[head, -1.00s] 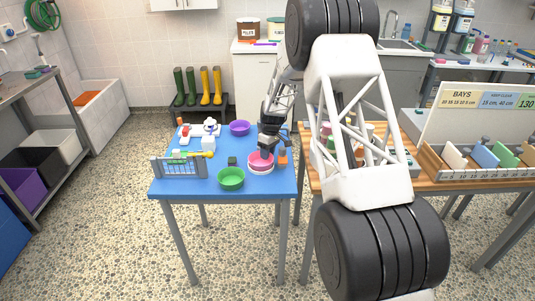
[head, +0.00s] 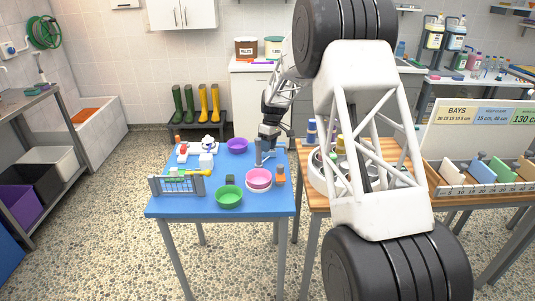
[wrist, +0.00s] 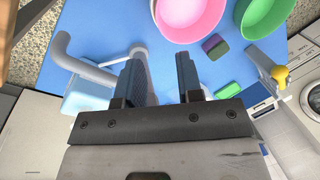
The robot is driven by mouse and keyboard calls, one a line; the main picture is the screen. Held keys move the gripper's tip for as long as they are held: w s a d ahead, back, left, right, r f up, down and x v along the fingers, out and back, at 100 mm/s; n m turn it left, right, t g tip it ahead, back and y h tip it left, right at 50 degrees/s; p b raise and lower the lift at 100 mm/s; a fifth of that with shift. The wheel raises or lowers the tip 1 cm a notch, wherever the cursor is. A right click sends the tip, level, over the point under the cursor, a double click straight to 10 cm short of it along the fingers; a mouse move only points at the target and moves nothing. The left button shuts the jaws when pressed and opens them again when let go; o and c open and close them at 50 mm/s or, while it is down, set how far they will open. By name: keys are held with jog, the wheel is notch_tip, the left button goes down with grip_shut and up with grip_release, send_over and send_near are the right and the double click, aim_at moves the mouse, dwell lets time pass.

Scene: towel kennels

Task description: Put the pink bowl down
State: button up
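The pink bowl (head: 259,176) sits upright at the right front of the blue table (head: 180,210), with a white rim or dish showing beneath it. Part of it also shows at the top of the wrist view (wrist: 190,18). My gripper (head: 267,143) is above the table, behind the bowl and apart from it. In the wrist view, the two dark fingers of my gripper (wrist: 161,72) are spread, with nothing between them.
A green bowl (head: 229,196) stands left of the pink bowl, with a small dark block (head: 230,180) nearby. An orange bottle (head: 280,174) is close on the right. A purple bowl (head: 237,146) is at the back. A grey pipe-like post (wrist: 75,52) rises near my gripper.

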jog(key=shift+r, duration=0.3)
dwell(0.4)
jog(key=s+d+r+m+t, duration=0.1)
jog(key=s+d+r+m, duration=0.3)
jog(key=s+r, duration=0.85)
jog(key=s+d+r+m+t, duration=0.1)
jog(key=s+d+r, duration=0.65)
jog(key=s, duration=0.85)
jog(key=s+d+m+t, duration=0.1)
jog(key=s+d+m, duration=0.1)
jog(key=s, duration=1.5)
jog(key=s+d+m+t+h, duration=0.1)
jog(key=s+m, duration=0.3)
jog(key=s, duration=1.3)
jog(key=shift+d+f+t+h, duration=0.2)
jog(key=shift+d+t+h, duration=0.1)
jog(key=shift+d, duration=0.05)
